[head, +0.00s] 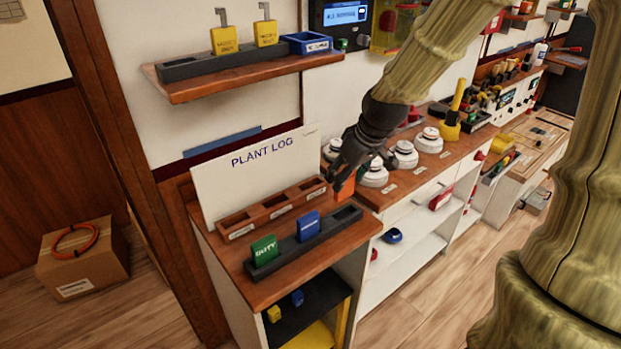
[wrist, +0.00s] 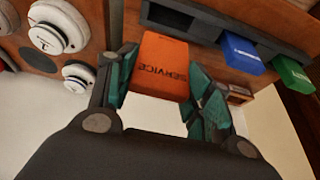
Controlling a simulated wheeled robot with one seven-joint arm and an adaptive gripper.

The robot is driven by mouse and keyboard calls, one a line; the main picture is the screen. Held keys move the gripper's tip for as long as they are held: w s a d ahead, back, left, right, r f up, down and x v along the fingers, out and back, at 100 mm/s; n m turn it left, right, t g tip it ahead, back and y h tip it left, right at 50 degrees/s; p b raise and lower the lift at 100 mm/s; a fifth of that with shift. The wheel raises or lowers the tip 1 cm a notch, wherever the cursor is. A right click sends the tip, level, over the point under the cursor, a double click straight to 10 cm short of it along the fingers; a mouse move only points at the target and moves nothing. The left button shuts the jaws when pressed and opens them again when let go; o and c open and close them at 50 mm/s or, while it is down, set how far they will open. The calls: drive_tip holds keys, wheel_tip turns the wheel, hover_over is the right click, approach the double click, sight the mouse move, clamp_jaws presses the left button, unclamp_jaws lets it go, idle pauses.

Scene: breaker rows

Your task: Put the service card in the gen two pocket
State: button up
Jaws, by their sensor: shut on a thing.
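The orange service card (head: 347,187) is held in my gripper (head: 346,176), above the right end of the black slotted rack (head: 328,229). In the wrist view the orange card (wrist: 162,52) sits between the two fingers (wrist: 162,72), with "SERVICE" readable. The brown wooden rack (head: 257,222) has three pockets with white labels too small to read, so I cannot tell which is gen two. Its pockets look empty. My gripper is just beyond its right end. A green duty card (head: 264,250) and a blue card (head: 308,226) stand in the black rack.
The "PLANT LOG" board (head: 245,175) stands behind the wooden rack. Round white detectors (head: 404,154) stand on the counter right of my gripper. A shelf (head: 240,78) with yellow tags and a blue tray (head: 305,42) is above. Bare wood (head: 262,292) lies in front of the black rack.

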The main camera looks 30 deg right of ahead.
drive_tip(key=w, duration=0.4)
drive_tip(key=w+p, duration=0.1)
drive_tip(key=w, duration=0.4)
drive_tip(key=w+a+p, duration=0.1)
drive_tip(key=w, duration=0.3)
drive_tip(key=shift+w+r, duration=0.1)
drive_tip(key=shift+w, duration=0.1)
wheel_tip(320, 180, down, 2)
drive_tip(key=shift+f+p, duration=0.1)
drive_tip(key=shift+p, duration=0.3)
drive_tip(key=shift+f, duration=0.5)
drive_tip(key=shift+w+f+p, duration=0.2)
drive_tip(key=shift+f+p, duration=0.45)
drive_tip(key=shift+f, duration=1.35)
drive_tip(key=shift+f, duration=0.15)
drive_tip(key=o, duration=1)
